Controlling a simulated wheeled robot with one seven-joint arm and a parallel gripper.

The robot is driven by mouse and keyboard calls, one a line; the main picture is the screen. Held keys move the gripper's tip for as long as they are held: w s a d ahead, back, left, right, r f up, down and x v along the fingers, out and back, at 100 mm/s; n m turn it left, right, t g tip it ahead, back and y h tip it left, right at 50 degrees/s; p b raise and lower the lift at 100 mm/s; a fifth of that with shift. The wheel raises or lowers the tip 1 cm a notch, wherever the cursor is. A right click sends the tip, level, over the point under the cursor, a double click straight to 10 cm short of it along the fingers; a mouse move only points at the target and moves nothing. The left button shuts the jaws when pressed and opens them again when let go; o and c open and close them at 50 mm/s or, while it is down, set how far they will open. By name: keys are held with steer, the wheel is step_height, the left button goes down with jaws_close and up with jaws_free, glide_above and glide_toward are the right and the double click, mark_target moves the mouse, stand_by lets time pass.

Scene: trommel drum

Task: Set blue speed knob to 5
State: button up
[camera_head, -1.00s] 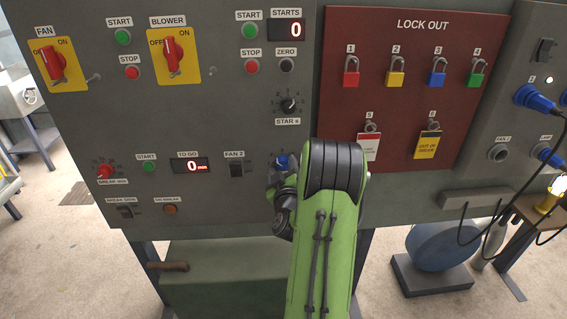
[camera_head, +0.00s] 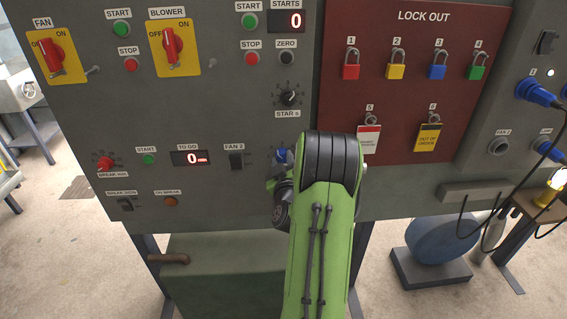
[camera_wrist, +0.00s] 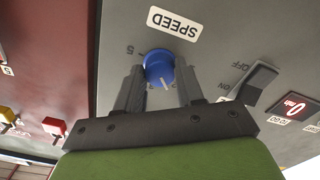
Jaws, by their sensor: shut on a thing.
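The blue speed knob (camera_wrist: 159,66) is on the grey panel under the SPEED label (camera_wrist: 173,22), which appears upside down in the wrist view. Its white pointer line points down in that view, toward my gripper's base. A printed 5 (camera_wrist: 130,50) is at the knob's upper left there, away from the pointer. My gripper (camera_wrist: 160,75) has one finger on each side of the knob and is shut on it. In the head view a bit of the knob (camera_head: 281,154) shows beside my arm, which hides most of the gripper and dial.
A FAN 2 switch (camera_head: 236,160) is left of the knob, and a black star knob (camera_head: 289,97) is above it. The red lock-out board (camera_head: 400,90) with several padlocks is at the right. A green box (camera_head: 220,270) is below the panel.

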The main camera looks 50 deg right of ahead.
steer(key=m, duration=1)
steer(key=shift+m, duration=0.4)
steer(key=m, duration=0.3)
steer(key=shift+m, duration=0.3)
steer(key=m, duration=0.3)
steer(key=shift+m, duration=0.3)
steer(key=m, duration=0.3)
steer(key=shift+m+p, duration=0.3)
steer(key=shift+p, duration=0.1)
steer(key=m, duration=0.6)
steer(key=shift+m+p, duration=0.3)
steer(key=shift+m, duration=0.1)
steer(key=o, duration=1)
